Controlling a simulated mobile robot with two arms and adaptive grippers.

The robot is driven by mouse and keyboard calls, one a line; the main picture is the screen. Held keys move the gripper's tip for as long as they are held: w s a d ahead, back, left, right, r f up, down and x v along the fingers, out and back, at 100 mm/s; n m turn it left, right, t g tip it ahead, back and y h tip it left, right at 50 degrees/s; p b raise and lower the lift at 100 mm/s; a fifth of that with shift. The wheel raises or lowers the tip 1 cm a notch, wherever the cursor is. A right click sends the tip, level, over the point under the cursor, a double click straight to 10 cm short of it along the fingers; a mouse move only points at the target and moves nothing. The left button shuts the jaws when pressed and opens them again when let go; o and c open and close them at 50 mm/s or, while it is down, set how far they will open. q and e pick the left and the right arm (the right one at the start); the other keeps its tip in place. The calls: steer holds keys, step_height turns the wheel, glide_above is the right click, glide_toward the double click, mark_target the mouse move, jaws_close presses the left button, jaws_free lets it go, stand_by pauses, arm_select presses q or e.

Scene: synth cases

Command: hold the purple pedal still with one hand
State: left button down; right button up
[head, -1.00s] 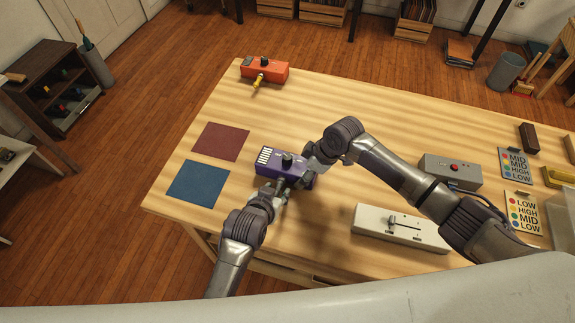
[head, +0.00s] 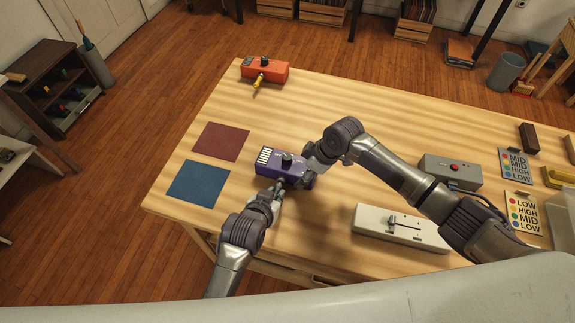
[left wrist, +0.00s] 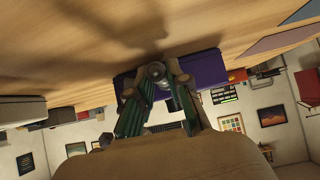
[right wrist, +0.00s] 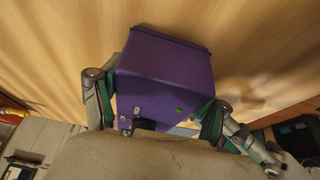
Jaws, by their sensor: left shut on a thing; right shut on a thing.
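The purple pedal (head: 270,158) lies on the wooden table, with a dark knob and a white striped panel on top. It also shows in the left wrist view (left wrist: 206,68). My right gripper (head: 306,174) is at its right end; in the right wrist view its fingers are shut on both sides of the purple body (right wrist: 165,75). My left gripper (head: 277,186) is at the pedal's near side. In the left wrist view its fingers are shut around a small grey round part (left wrist: 155,71) against the pedal; I cannot tell whether it is a plug or knob.
Maroon (head: 221,142) and blue (head: 198,183) mats lie left of the pedal. An orange pedal (head: 265,70) with a yellow plug is at the far edge. A white slider box (head: 400,228) and a grey box with a red button (head: 450,170) stand to the right.

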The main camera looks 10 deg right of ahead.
arm_select(q)
steer(key=shift+s+a, duration=0.15)
steer(key=shift+s, duration=0.2)
steer(key=shift+s+a, duration=0.1)
steer(key=shift+s, duration=0.15)
steer(key=shift+s+a, duration=0.35)
steer(key=shift+s, duration=0.3)
arm_select(e)
steer(key=shift+d, duration=0.1)
arm_select(q)
steer(key=shift+s, duration=0.2)
